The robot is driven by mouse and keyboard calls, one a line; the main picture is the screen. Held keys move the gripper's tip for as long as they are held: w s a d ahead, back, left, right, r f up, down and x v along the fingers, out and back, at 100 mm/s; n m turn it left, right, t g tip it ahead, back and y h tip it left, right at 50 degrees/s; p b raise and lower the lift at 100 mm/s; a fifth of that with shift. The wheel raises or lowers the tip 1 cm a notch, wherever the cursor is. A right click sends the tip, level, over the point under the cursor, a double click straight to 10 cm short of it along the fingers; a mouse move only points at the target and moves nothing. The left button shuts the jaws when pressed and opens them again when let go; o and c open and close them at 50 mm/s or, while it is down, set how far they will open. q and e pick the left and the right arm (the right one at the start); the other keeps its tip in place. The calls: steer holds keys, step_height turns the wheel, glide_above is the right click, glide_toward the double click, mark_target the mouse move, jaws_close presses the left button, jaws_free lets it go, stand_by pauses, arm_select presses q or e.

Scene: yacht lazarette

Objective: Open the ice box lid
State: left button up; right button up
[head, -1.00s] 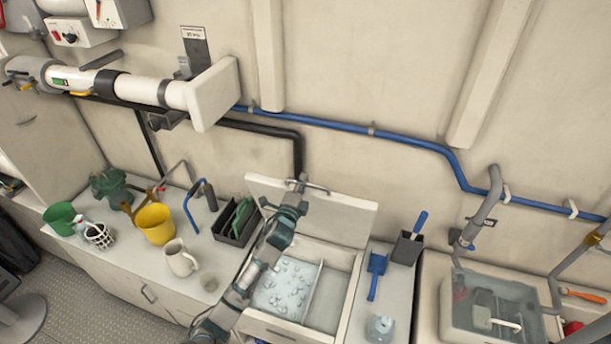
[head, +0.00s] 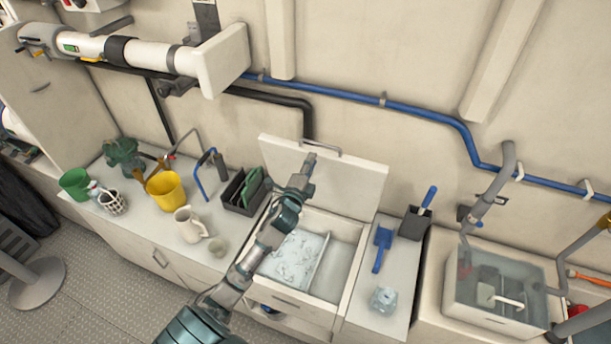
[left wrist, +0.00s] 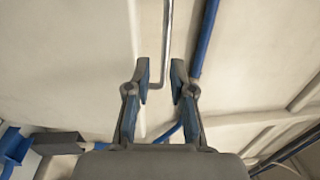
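The ice box (head: 350,270) stands in the counter with its white lid (head: 352,183) raised, leaning up near the wall behind it. Pale ice (head: 293,258) shows in the left compartment; the right one looks empty. A grey bar handle (head: 322,148) runs along the lid's top edge. My left gripper (head: 309,158) is at the lid's top, close to the handle's left end. In the left wrist view the blue-padded fingers (left wrist: 161,76) are apart, with the grey handle bar (left wrist: 167,40) showing between them; contact cannot be told. My right gripper is out of view.
Left on the counter are a yellow bucket (head: 166,190), a white jug (head: 189,224) and a dark rack (head: 244,191). Right of the box lie a blue scoop (head: 381,248) and a dark holder (head: 415,222). A blue pipe (head: 420,113) crosses the wall above the lid.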

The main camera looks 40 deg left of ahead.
arm_select(q)
steer(key=v, duration=0.9)
steer(key=shift+s+d, duration=0.3)
steer(key=shift+d, duration=0.05)
steer(key=shift+a+f, duration=0.1)
steer(key=shift+a, duration=0.2)
